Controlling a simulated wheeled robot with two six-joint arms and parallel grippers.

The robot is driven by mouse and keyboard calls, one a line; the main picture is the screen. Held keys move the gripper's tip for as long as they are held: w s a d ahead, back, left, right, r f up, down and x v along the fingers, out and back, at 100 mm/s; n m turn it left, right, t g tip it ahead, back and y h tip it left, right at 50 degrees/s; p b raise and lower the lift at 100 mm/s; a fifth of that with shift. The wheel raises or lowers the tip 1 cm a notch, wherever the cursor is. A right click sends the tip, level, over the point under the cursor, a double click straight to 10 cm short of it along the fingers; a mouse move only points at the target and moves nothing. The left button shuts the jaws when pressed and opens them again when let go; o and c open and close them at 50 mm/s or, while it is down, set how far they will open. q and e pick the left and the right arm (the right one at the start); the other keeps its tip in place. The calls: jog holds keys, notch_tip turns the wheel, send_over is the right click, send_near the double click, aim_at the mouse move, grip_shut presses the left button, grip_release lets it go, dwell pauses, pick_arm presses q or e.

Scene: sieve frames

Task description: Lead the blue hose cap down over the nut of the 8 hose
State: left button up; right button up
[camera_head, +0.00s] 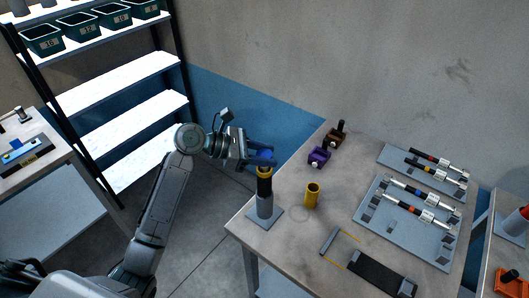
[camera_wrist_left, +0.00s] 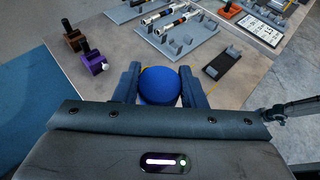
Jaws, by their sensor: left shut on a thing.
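My left gripper (camera_head: 262,160) is shut on the blue hose cap (camera_head: 264,156). In the left wrist view the cap (camera_wrist_left: 160,86) shows as a round blue top between the two fingers (camera_wrist_left: 160,88). In the head view the cap is right above the upright hose end (camera_head: 264,186), which is black with a yellow band near its top and stands in a grey holder (camera_head: 265,208) at the table's left corner. Whether the cap touches the nut cannot be told, as the fingers cover that spot. No number on the hose can be read. My right gripper is not in view.
A yellow cup-like cap (camera_head: 312,195) stands right of the holder. Purple (camera_head: 319,156) and brown (camera_head: 336,138) blocks sit behind. Grey racks (camera_head: 375,220) with several hoses fill the table's right side. A black pad (camera_head: 380,274) lies at the front.

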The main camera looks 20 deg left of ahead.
pick_arm(q)
jog(key=o, duration=1)
jog(key=shift+a, duration=0.1)
jog(key=shift+b+v, duration=2.1)
jog(key=shift+v, duration=3.25)
